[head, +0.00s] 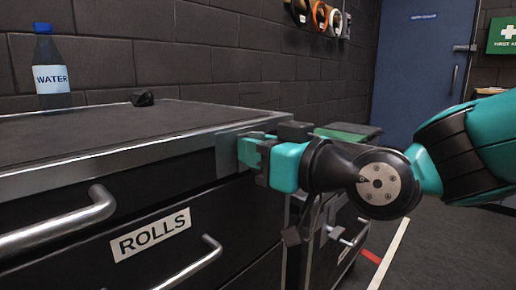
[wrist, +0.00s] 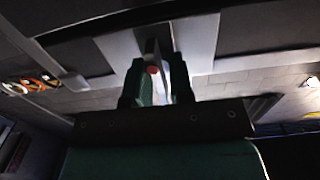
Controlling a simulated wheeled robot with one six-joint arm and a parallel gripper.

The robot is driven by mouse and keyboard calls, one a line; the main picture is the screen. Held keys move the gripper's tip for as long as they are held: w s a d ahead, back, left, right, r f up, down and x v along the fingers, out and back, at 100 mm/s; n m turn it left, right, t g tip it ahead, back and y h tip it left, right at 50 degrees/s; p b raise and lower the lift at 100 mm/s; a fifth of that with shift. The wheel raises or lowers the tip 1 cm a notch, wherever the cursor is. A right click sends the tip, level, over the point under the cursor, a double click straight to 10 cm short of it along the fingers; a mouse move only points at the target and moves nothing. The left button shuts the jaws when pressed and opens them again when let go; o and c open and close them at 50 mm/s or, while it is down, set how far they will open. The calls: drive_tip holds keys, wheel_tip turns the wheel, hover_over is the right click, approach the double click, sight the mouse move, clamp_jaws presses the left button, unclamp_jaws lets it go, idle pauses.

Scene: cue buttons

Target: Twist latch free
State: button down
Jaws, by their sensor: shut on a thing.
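My gripper (head: 246,153) is at the front edge of the dark cabinet, near its right corner. In the wrist view its two dark fingers (wrist: 157,85) are closed around a thin pale piece with a small red-orange spot, which I take to be the latch (wrist: 153,70). A grey metal plate (head: 226,146) shows behind the fingers in the head view. The fingers hide most of the latch there, so its turn angle cannot be told.
The cabinet top (head: 120,120) holds a water bottle (head: 49,70) and a small black object (head: 143,98). Bar handles (head: 60,228) stick out from the drawers, one labelled ROLLS (head: 150,234). A blue door (head: 425,70) stands behind, with open floor at right.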

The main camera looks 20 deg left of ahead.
drive_tip(key=c, duration=1.2)
unclamp_jaws()
drive_tip(key=shift+c, duration=0.2)
drive_tip(key=b+v, duration=0.1)
drive_tip(key=v, duration=1.6)
drive_tip(key=shift+d, duration=0.25)
drive_tip(key=shift+s+f, duration=0.15)
drive_tip(key=shift+s, duration=0.05)
